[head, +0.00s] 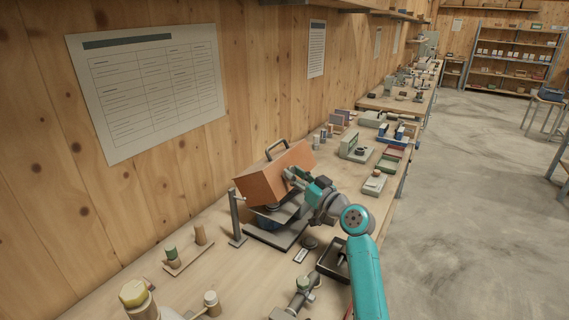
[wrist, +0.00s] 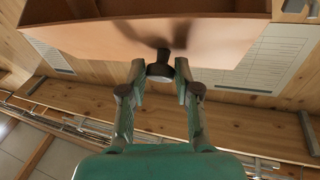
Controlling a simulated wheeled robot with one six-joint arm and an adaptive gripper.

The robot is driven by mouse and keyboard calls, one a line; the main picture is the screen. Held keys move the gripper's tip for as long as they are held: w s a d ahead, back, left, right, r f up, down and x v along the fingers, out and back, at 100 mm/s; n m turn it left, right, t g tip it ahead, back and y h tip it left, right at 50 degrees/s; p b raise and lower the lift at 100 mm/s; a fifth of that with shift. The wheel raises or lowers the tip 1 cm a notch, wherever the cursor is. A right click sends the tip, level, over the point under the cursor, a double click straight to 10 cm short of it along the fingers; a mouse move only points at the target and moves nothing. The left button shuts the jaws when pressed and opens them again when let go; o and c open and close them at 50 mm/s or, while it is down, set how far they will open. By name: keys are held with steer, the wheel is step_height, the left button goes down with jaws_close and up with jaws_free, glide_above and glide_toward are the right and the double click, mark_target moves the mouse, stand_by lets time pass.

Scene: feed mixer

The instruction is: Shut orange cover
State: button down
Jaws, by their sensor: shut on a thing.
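The orange cover (head: 262,178) stands tilted open over the mixer's grey base (head: 270,236) on the bench in the head view. A dark bowl-like part (head: 274,214) shows beneath it, partly hidden. The cover's orange face (wrist: 100,38) fills the upper wrist view, with a dark round knob (wrist: 160,72) sticking out of it. My gripper (head: 290,177) is at the cover's right-hand face in the head view. In the wrist view its fingers (wrist: 160,66) stand on both sides of the knob, shut on it. The exact finger contact is hard to see.
A grey post (head: 236,218) stands just left of the mixer. A black tray (head: 333,260) and a small round dark part (head: 309,243) lie to its right. The wooden wall is close behind.

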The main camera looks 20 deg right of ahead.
steer(key=shift+s+d+f, duration=0.25)
steer(key=shift+s+f, duration=0.1)
steer(key=shift+f, duration=0.45)
steer(key=shift+s+d+f, duration=0.25)
steer(key=shift+s+f, duration=0.1)
steer(key=shift+f, duration=0.5)
steer(key=shift+s+d+f, duration=0.25)
steer(key=shift+s+f, duration=0.1)
steer(key=shift+f, duration=0.45)
steer(key=c, duration=0.9)
jaws_free()
steer(key=shift+o, duration=0.2)
steer(key=shift+r, duration=0.1)
steer(key=v, duration=1.2)
